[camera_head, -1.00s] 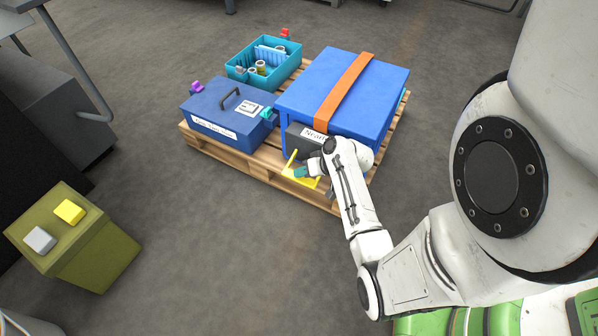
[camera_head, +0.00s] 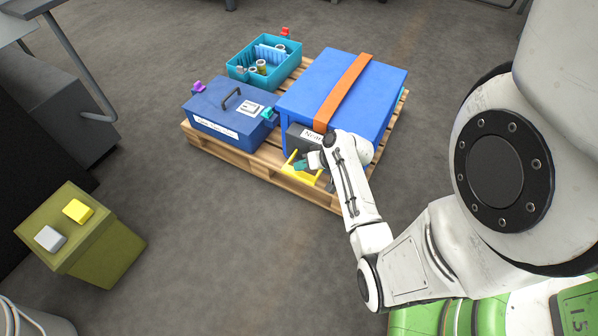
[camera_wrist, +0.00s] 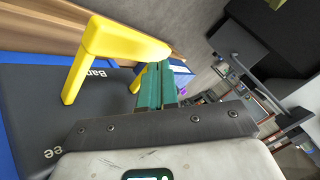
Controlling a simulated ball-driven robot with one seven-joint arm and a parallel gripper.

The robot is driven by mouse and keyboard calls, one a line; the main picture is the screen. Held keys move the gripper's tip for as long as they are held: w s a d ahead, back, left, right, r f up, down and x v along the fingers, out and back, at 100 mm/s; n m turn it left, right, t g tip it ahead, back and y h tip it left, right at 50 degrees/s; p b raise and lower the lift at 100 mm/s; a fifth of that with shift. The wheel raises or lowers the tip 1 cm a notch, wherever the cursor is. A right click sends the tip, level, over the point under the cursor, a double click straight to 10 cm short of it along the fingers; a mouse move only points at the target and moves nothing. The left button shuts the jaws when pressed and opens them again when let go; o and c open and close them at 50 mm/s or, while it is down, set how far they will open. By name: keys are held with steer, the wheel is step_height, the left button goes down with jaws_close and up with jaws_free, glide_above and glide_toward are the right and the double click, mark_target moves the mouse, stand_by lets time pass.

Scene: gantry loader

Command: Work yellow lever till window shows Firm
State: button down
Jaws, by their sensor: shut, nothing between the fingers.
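The yellow lever (camera_head: 303,171) is at the front of a dark grey box (camera_head: 302,139) beside the big blue crate on the pallet. In the wrist view the yellow lever (camera_wrist: 118,45) is a bent bar in front of the dark box. My gripper (camera_head: 300,163) is at the lever, its green fingers (camera_wrist: 157,70) shut with nothing between them. The fingertips lie close to the lever's bar; I cannot tell whether they touch.
The blue crate (camera_head: 375,105) with an orange strap (camera_head: 345,90) stands behind the lever. A blue toolbox (camera_head: 212,118) and a teal bin (camera_head: 240,72) share the wooden pallet (camera_head: 240,163). An olive pedestal (camera_head: 115,250) with yellow and grey blocks stands at left. The floor between is clear.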

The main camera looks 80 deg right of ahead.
mark_target(302, 174)
steer(key=shift+r, duration=0.1)
step_height(302, 174, up, 5)
steer(key=p, duration=0.5)
stand_by(2.0)
